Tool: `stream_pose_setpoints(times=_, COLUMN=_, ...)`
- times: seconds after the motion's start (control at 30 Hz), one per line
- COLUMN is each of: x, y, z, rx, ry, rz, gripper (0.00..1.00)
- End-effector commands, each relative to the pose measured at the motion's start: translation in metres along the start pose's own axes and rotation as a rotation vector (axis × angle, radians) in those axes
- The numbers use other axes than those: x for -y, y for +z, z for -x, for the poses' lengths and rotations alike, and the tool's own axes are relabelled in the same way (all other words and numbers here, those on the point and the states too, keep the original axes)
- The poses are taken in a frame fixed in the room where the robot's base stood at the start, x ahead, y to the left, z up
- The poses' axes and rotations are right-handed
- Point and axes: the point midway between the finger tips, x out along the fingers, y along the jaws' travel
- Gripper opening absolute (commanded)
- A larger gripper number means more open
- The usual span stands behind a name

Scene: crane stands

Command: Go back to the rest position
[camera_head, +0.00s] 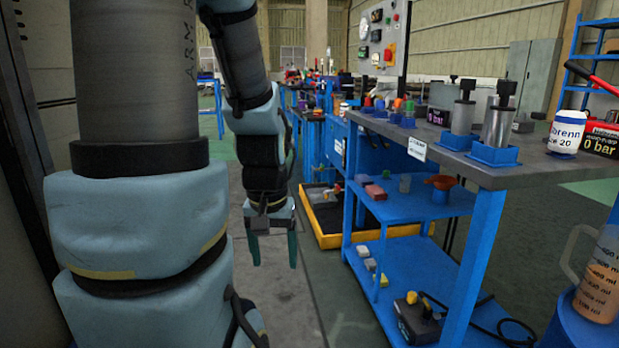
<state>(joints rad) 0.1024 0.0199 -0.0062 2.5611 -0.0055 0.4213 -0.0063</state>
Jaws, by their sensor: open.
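My gripper (273,250) hangs at the end of my arm near the middle of the head camera view. It points down with its two fingers apart. Nothing shows between the fingers. It is over the grey floor, to the left of the blue workbench (352,228) and apart from it. My arm's thick column and light blue joint covers fill the left of the view and hide what lies behind them.
The workbench's grey top (520,165) carries metal cylinders in blue holders (493,152), a white labelled container (567,132) and small coloured parts. A yellow-edged tray (330,240) lies on the floor behind my gripper. A measuring jug (597,280) stands at the right edge. The floor (290,310) below my gripper is clear.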

Motion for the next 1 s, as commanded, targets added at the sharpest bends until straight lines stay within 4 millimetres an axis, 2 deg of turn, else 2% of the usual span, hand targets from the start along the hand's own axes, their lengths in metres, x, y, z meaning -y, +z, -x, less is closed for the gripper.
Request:
stream_pose_setpoints(times=0.03, x=0.000, y=-0.004, z=0.031, rx=0.000, ry=0.000, rz=-0.001, gripper=0.74)
stream_pose_setpoints(times=0.7, x=-0.001, y=-0.034, z=0.237, rx=0.000, ry=0.000, rz=-0.002, gripper=0.74)
stream_pose_setpoints(times=0.83, x=-0.001, y=-0.038, z=0.269, rx=0.000, ry=0.000, rz=-0.002, gripper=0.74)
stream_pose_setpoints(times=1.0, x=-0.001, y=-0.041, z=0.291, rx=0.001, ry=0.000, rz=-0.002, gripper=0.74)
